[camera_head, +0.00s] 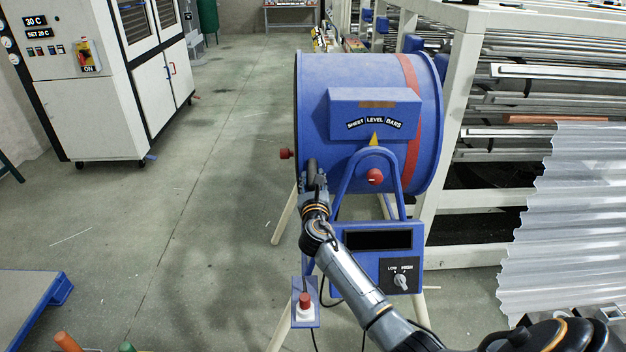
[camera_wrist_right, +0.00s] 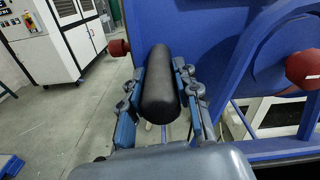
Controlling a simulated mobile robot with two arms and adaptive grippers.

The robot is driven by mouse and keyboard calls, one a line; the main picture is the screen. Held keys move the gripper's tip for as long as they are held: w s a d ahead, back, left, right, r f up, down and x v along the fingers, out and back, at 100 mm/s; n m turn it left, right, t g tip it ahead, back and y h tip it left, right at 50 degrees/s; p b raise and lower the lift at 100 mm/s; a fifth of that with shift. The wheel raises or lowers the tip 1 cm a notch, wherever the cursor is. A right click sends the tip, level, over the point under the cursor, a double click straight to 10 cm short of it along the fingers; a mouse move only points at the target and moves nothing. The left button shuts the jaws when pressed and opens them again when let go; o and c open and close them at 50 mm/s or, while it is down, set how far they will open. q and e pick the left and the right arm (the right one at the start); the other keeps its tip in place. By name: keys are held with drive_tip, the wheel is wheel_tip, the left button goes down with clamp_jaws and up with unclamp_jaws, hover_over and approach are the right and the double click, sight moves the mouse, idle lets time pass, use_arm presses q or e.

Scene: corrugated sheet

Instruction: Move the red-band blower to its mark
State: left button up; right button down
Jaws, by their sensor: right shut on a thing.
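The red-band blower (camera_head: 358,70) is a large blue drum with a red stripe near its right end. It stands on cream legs in the middle of the head view, and its blue side fills the upper right of the right wrist view (camera_wrist_right: 215,20). My right gripper (camera_head: 316,182) is at the blower's near side. It is shut on a black handle (camera_wrist_right: 160,88), with a finger on each side of it. A blue control box (camera_head: 348,262) with a LOW/HIGH knob sits below the drum. My left gripper is not in view. No floor mark is clearly visible.
A rack (camera_head: 448,130) of metal sheets stands close on the right, with a translucent corrugated sheet (camera_head: 570,220) in front. A white cabinet (camera_head: 85,100) stands at the left. A blue-edged platform (camera_head: 25,295) lies at lower left. The floor (camera_head: 190,220) between is clear.

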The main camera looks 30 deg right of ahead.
wheel_tip(320, 180, up, 2)
drive_tip(key=shift+w+r+m+p, duration=0.1)
drive_tip(key=shift+m+p, duration=0.5)
drive_tip(key=shift+p, duration=0.25)
drive_tip(key=shift+d, duration=0.1)
drive_tip(key=r+p, duration=0.1)
drive_tip(key=r+m+p, duration=0.2)
drive_tip(key=r, duration=0.1)
drive_tip(key=shift+d, duration=0.35)
drive_tip(key=shift+s+d+r+m, duration=0.2)
drive_tip(key=shift+s+r+m, duration=0.15)
drive_tip(key=shift+r+m, duration=0.2)
drive_tip(key=shift+s+f, duration=0.1)
drive_tip(key=shift+f, duration=0.05)
drive_tip(key=c, duration=1.3)
unclamp_jaws()
drive_tip(key=shift+f, duration=0.15)
drive_tip(key=o, duration=0.3)
drive_tip(key=shift+f, duration=0.15)
